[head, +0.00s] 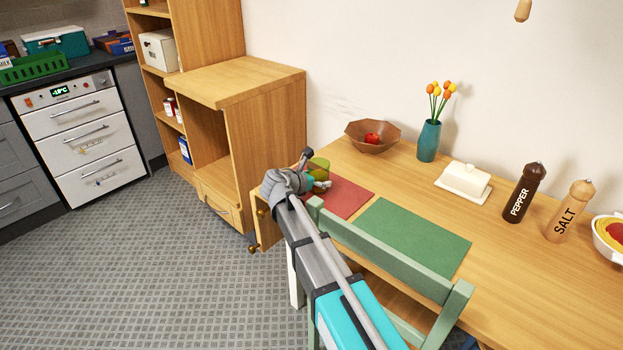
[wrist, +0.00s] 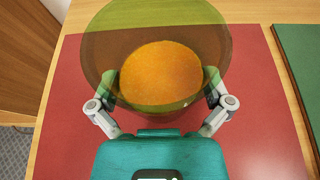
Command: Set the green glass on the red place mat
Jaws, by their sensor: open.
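The green glass (wrist: 112,42) is see-through, and something orange shows inside it. In the wrist view it appears upright over the red place mat (wrist: 65,130), with mat on both sides of it. I cannot clearly see its base meet the mat. My gripper (wrist: 162,90) is open, with one finger on each side of the glass. In the head view the green glass (head: 320,163) shows at the table's left end, partly hidden by my gripper (head: 316,182). The red place mat (head: 350,197) extends to its right.
A green mat (head: 415,238) lies to the right, behind a pale green chair back (head: 385,252). A brown bowl (head: 372,137) with red fruit and a teal vase (head: 428,141) stand towards the wall. A butter dish (head: 465,180) and pepper mill (head: 523,195) stand further right.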

